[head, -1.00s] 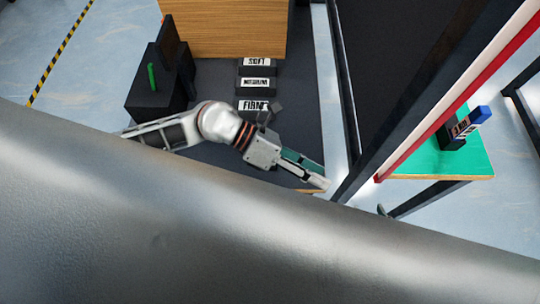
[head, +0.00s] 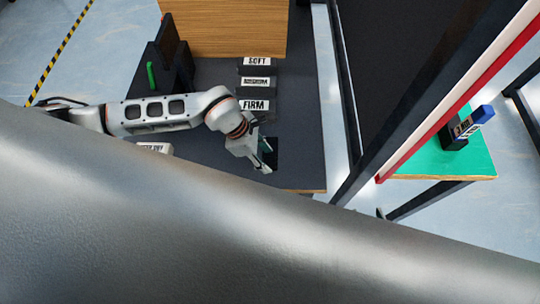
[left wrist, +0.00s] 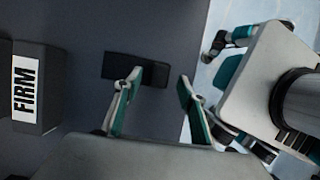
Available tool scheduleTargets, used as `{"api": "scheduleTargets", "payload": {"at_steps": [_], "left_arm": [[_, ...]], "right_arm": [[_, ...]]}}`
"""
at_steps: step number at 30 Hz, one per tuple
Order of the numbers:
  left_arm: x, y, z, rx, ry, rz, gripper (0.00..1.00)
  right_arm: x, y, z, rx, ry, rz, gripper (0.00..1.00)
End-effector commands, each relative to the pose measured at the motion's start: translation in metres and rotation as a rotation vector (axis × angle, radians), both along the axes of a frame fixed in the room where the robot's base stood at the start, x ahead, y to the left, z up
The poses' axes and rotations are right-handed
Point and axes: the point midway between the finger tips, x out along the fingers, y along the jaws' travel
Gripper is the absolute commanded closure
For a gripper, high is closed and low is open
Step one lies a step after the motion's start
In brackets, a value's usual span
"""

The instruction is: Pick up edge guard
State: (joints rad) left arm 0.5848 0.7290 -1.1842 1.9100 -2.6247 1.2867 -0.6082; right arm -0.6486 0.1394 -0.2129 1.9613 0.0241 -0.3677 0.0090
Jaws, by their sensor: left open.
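A small flat black piece (left wrist: 150,74), which looks like the edge guard, lies on the dark table top (left wrist: 90,45) in the left wrist view. Its black shape (head: 272,145) shows partly behind my gripper in the head view. My left gripper (head: 266,160) is open, pointing down at the table beside the black piece. In the left wrist view its fingers (left wrist: 160,80) are spread, the left one overlapping the piece and the right one just beyond its right end. The pads hold nothing. Part of my right gripper (left wrist: 228,55) shows at the right, its jaw opening unclear.
Blocks labelled SOFT (head: 257,62), MEDIUM (head: 256,82) and FIRM (head: 254,105) stand in a column behind the gripper. A black holder with a green piece (head: 152,75) is to the left. A wooden box (head: 225,28) stands at the back. A green-topped table (head: 455,165) is at right.

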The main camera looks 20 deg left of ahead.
Motion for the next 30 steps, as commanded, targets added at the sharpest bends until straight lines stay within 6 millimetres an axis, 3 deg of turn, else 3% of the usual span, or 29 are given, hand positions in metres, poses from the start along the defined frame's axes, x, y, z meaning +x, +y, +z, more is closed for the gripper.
{"api": "scheduleTargets", "payload": {"at_steps": [5, 13, 18, 30], "left_arm": [[0.002, -0.007, -0.019, 0.000, 0.002, 0.001, 0.60], [0.002, -0.008, -0.021, 0.000, 0.000, 0.001, 0.60], [0.002, -0.008, -0.020, 0.000, 0.000, 0.001, 1.00], [0.003, -0.008, -0.018, -0.001, -0.001, 0.001, 1.00]], "right_arm": [[-0.001, 0.000, -0.004, -0.001, 0.002, 0.000, 0.60], [0.000, 0.000, -0.002, -0.001, 0.000, -0.001, 0.60], [0.000, 0.000, -0.001, -0.001, -0.001, 0.000, 0.60], [0.001, -0.001, -0.001, -0.001, -0.001, 0.000, 0.60]]}}
